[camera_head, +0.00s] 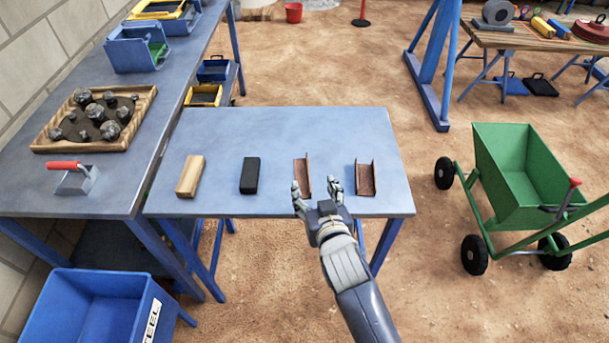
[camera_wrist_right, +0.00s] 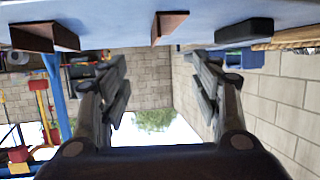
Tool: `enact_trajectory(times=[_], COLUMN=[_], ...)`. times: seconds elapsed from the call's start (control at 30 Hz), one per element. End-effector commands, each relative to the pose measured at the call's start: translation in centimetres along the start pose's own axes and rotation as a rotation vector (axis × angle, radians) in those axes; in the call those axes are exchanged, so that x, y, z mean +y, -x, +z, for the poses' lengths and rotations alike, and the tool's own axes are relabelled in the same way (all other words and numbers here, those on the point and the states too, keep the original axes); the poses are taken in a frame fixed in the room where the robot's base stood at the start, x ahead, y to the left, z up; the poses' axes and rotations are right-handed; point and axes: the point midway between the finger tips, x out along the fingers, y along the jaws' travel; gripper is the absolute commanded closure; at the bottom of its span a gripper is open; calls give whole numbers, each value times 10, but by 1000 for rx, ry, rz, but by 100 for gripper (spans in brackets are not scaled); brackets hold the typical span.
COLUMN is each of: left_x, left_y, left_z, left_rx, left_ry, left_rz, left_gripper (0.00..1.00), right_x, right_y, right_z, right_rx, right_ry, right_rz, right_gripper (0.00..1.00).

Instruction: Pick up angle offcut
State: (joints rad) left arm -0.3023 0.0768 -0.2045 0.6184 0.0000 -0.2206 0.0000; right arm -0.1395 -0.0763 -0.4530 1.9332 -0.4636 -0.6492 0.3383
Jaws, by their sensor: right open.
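Two rust-brown steel offcuts lie on the blue-grey table. The left one (camera_head: 304,178) looks like an L-shaped angle offcut; the right one (camera_head: 366,181) looks like a U-shaped channel. My right gripper (camera_head: 317,184) is open and empty at the table's front edge, its fingertips by the near end of the angle offcut and partly covering it. In the right wrist view the angle offcut (camera_wrist_right: 168,27) shows beyond the open fingers (camera_wrist_right: 157,63), apart from them, with the channel (camera_wrist_right: 45,37) to the left. My left gripper is not in view.
A wooden block (camera_head: 190,176) and a black block (camera_head: 250,175) lie left of the offcuts. A side bench (camera_head: 150,130) holds a stone tray (camera_head: 40,140) and a trowel (camera_head: 77,178). A blue bin (camera_head: 95,310) stands below left; a green cart (camera_head: 515,185) stands right. The table's back is clear.

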Motion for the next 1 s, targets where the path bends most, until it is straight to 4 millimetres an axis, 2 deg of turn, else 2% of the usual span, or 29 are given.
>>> enact_trajectory(times=[0.3,0.53,0.8,1.0], left_x=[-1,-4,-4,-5], left_y=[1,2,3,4], left_z=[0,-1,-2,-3], left_rx=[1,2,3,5], left_ry=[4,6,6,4], left_rz=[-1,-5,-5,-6], left_gripper=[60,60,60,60], right_x=[-1,-2,-8,-8], right_y=[-44,-57,-90,-102], right_z=[0,2,9,9], right_rx=[0,-1,-1,-1], right_ry=[0,1,1,0], right_rz=[0,0,0,0], right_gripper=[42,42,42,42])
